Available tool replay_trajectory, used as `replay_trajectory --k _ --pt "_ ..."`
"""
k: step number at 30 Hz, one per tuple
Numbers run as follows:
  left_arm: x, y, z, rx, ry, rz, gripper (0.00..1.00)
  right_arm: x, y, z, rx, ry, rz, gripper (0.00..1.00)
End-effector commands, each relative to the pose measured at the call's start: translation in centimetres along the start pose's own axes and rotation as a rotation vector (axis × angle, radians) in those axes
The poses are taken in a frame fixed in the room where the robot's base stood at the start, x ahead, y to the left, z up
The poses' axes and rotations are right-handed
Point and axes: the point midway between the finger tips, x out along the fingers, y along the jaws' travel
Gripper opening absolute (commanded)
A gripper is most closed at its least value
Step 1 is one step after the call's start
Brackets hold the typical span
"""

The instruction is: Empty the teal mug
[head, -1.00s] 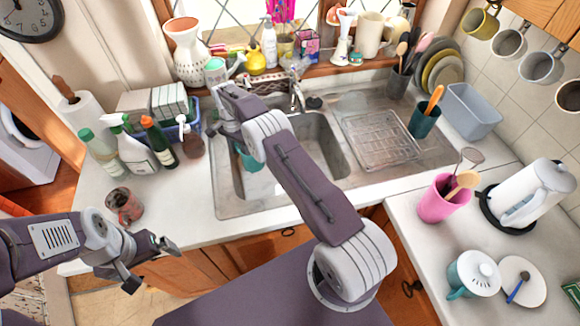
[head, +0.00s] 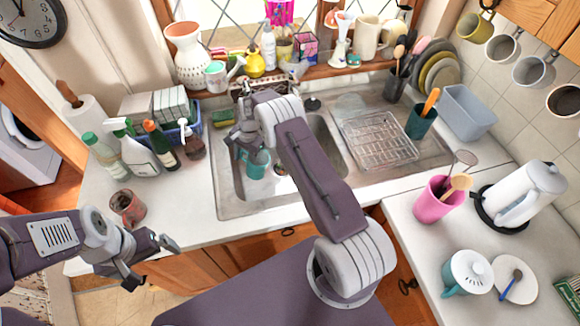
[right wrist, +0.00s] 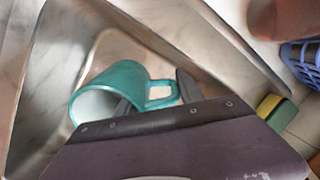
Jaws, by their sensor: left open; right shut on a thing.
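The teal mug (head: 254,165) is over the left sink basin (head: 322,138) in the head view, partly hidden by my right arm. In the right wrist view the mug (right wrist: 118,84) lies tipped on its side, with its pale open mouth toward the lower left and its handle toward the right. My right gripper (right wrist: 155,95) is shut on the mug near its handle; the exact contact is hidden. Whether anything is in the mug or leaving it cannot be told. My left gripper (head: 153,262) is open and empty in front of the counter's left front edge.
A red-brown glass (head: 127,207) stands on the counter near my left gripper. Several bottles (head: 137,155) stand left of the sink. A wire rack (head: 378,138) sits right of the basin. A green-yellow sponge (right wrist: 275,110) lies beside the sink. The tap (head: 294,92) is behind the basin.

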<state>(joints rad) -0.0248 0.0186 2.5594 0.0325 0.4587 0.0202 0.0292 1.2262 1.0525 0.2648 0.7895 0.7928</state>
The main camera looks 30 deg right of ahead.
Motion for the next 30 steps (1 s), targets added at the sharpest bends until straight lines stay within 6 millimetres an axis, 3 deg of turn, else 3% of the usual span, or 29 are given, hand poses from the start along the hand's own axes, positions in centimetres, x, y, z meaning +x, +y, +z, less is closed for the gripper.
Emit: replay_trajectory --k 5,9,18,30 --pt "3.5 -0.1 0.4 0.000 -0.001 0.000 1.00 3.1 1.6 -0.9 0.008 -0.054 -0.105 0.00" --pt "4.2 -0.1 0.5 0.000 -0.001 0.000 1.00 1.5 1.9 -1.1 0.005 -0.089 -0.184 0.00" --pt "9.5 -0.2 1.0 0.000 -0.001 0.000 1.00 -0.5 3.3 -1.9 0.002 -0.183 -0.363 0.00" --pt "13.6 -0.3 1.5 0.000 -0.001 0.000 1.00 -3.5 3.9 -2.0 -0.001 -0.304 -0.594 0.00"
